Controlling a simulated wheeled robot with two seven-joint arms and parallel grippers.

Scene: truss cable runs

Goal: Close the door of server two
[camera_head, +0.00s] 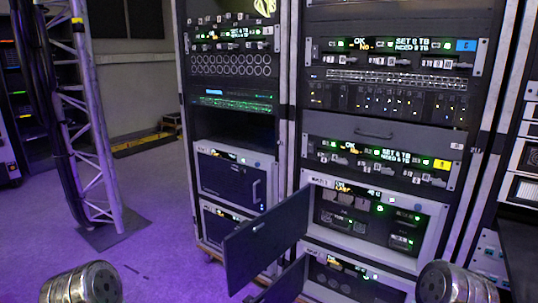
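In the head view, an upper server (372,222) in the right rack has its dark door (268,240) swung wide open to the left, hinged at the server's left side. A small handle shows on the door. Its bay is exposed, with green lights inside. Below it, a lower server (345,280) also has its door (285,288) open to the left, cut off by the bottom edge. The labels are too small to tell which is server two. Neither gripper is in view; only metallic parts of my arms show at the bottom corners.
The left rack (185,130) holds two units with shut doors, an upper one (233,180) and a lower one (222,222). A truss post (92,110) with black cables stands at left. Purple floor (150,235) is clear between the post and the racks.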

